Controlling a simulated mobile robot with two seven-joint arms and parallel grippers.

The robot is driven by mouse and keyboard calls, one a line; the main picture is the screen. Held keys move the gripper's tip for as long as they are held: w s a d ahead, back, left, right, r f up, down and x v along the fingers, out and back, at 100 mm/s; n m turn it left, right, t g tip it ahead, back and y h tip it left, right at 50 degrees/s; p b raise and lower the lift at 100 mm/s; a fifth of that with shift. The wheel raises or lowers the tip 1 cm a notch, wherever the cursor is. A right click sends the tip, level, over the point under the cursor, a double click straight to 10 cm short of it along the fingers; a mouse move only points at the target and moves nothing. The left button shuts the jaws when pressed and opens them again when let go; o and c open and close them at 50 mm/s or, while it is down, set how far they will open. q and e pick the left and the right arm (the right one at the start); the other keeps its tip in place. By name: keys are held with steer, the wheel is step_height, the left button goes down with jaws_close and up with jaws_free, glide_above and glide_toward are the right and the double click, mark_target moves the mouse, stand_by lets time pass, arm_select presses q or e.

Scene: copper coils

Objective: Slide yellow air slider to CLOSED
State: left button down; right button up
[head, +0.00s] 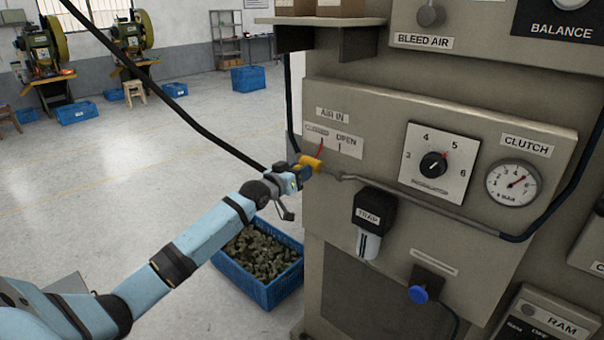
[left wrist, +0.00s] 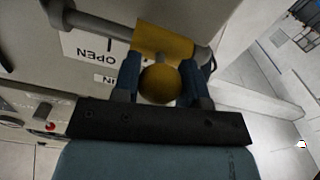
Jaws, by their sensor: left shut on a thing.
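The yellow air slider (head: 313,162) sits on the grey pipe at the left edge of the panel, below the partly blurred CLOSED label (head: 318,131) and left of the OPEN label (head: 346,141). A red mark rises from it towards the CLOSED label. My left gripper (head: 302,170) is at the slider. In the left wrist view, its two blue fingers (left wrist: 160,82) are shut around the slider's round yellow knob (left wrist: 159,85), and the yellow sleeve (left wrist: 165,40) shows beyond. The OPEN label (left wrist: 95,52) appears upside down left of the sleeve. My right gripper is not in view.
The black TRAP bowl (head: 372,215) hangs below the pipe (head: 410,200). A pressure dial (head: 513,183) and regulator knob (head: 433,164) are to the right. A blue crate of parts (head: 262,262) stands on the floor below my left arm.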

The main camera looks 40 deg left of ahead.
arm_select(q)
steer(key=c, duration=0.9)
jaws_free()
steer(key=shift+a+r, duration=0.15)
steer(key=shift+a, duration=0.1)
steer(key=shift+o, duration=1.2)
steer(key=shift+a, duration=0.1)
steer(key=shift+s, duration=0.15)
steer(key=s+a+b, duration=0.1)
steer(key=s+b, duration=0.1)
steer(key=s, duration=1.1)
steer(key=shift+s, duration=0.2)
